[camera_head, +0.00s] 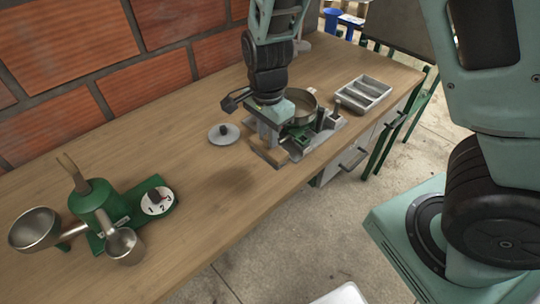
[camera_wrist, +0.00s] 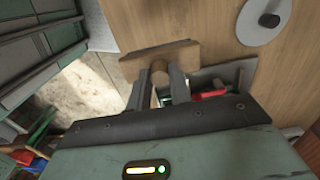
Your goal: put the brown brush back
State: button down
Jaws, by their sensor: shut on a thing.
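The brown brush shows in the wrist view as a flat wooden bar (camera_wrist: 180,56) with a round wooden grip. My gripper (camera_wrist: 160,76) is shut on that grip, one finger on each side. In the head view my gripper (camera_head: 276,138) is low over a grey metal holder (camera_head: 266,158) near the counter's front edge. A small tan part below the fingers there looks like the brush (camera_head: 292,151). Whether the brush touches the holder is unclear. The brush's underside is hidden.
A round metal pan (camera_head: 304,104) stands behind my gripper. A grey compartment tray (camera_head: 364,93) is to its right, a grey lid (camera_head: 223,133) to its left. A green machine with a dial (camera_head: 157,201) stands farther left. The wooden counter (camera_head: 225,205) between is clear.

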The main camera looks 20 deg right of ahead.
aim_at(268, 150)
jog(key=shift+f, duration=2.8)
jog(key=shift+f+b, duration=0.15)
jog(key=shift+b, duration=0.15)
jog(key=c, duration=1.3)
grip_release()
